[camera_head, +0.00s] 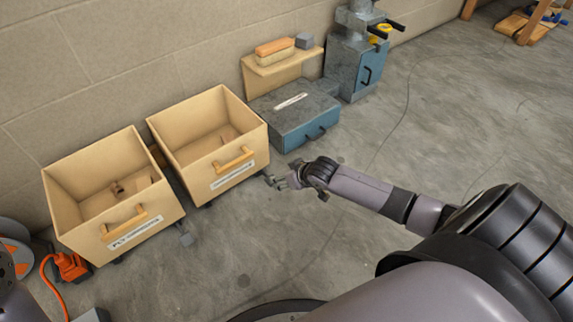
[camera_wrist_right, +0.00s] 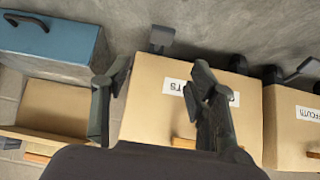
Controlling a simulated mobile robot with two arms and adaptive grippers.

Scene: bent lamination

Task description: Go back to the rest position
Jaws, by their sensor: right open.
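My right gripper (camera_head: 285,182) reaches in from the right in the head view. It hovers in front of the right wooden bin (camera_head: 238,173), near that bin's lower right corner. In the right wrist view the gripper (camera_wrist_right: 155,88) has its two dark fingers spread wide, with nothing between them. The right bin's front face (camera_wrist_right: 150,95), with a white label, lies behind the fingers there. My left gripper is not in view.
A left wooden bin (camera_head: 98,230) with wood pieces inside stands by the wall. A grey-blue case (camera_head: 300,120) and a grey-blue machine (camera_head: 350,68) stand beyond the right bin. An orange cable and tool (camera_head: 70,266) lie at lower left. The floor (camera_head: 440,110) at right is mostly clear.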

